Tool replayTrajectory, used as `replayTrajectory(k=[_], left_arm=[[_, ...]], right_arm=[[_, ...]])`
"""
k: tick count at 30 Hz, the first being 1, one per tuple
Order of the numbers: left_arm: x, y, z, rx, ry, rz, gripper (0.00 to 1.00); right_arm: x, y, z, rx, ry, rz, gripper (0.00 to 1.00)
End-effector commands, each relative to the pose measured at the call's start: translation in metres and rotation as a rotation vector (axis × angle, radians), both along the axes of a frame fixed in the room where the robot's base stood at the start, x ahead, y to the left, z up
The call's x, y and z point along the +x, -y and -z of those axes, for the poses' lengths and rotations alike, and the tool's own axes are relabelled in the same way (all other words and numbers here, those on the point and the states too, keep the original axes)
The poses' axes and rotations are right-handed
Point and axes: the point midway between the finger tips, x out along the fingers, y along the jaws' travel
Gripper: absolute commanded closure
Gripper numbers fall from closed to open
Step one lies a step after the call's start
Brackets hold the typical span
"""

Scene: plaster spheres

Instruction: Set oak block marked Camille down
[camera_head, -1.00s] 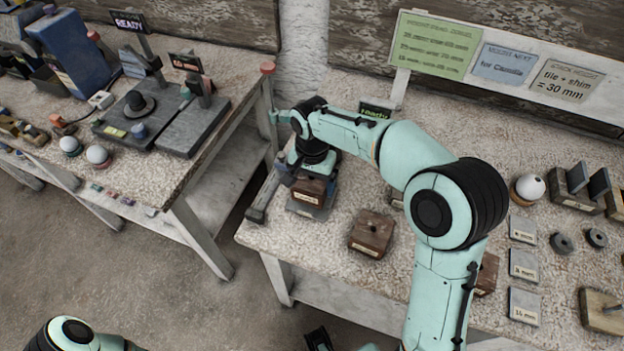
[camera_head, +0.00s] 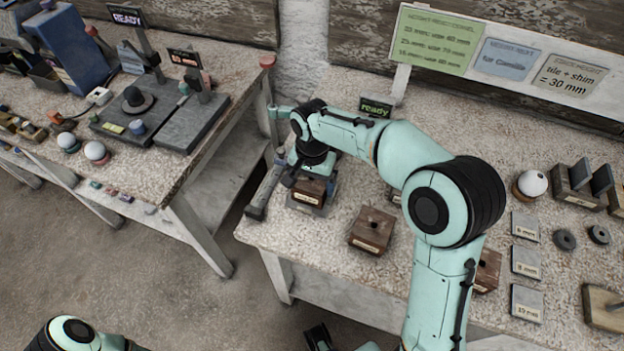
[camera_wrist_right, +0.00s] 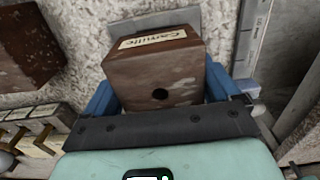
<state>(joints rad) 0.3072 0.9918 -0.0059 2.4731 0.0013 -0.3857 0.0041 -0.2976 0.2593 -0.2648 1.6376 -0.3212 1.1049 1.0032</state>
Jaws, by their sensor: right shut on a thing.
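The oak block marked Camille (camera_wrist_right: 158,75) is a brown block with a pale name label and a dark hole in its facing side. In the head view the block (camera_head: 309,188) is near the left end of the right-hand bench, above a grey plate (camera_head: 304,208). The plate also shows behind it in the right wrist view (camera_wrist_right: 150,22). I cannot tell whether block and plate touch. My right gripper (camera_head: 312,176) is shut on the block, with blue fingers at both sides. A dark and teal part at the bottom edge may be my left gripper; its jaws are unclear.
A second brown block (camera_head: 371,231) stands to the right. A grey bar (camera_head: 264,192) lies along the bench's left edge. A small "ready" display (camera_head: 375,108) stands behind. Thin labelled tiles (camera_head: 525,262), a white sphere (camera_head: 532,184) and grey rings (camera_head: 564,240) are further right.

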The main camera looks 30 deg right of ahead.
Motion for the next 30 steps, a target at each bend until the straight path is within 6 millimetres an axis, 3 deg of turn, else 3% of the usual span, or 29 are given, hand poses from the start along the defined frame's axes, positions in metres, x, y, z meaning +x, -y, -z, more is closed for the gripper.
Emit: replayTrajectory(k=[11,12,30], left_arm=[[-0.0013,-0.0001,0.0045,0.001,-0.002,0.0,0.57],[-0.0012,0.0,0.0042,0.0,-0.001,0.0,0.57],[-0.0003,0.0,0.0014,0.0,0.0,0.0,0.57]], right_arm=[[0.0001,0.0,0.0079,0.001,0.001,0.0,0.52],[0.0003,0.0,0.0075,0.0,0.001,0.0,0.01],[0.0,0.0001,0.0047,0.0,0.0,0.0,0.0]])
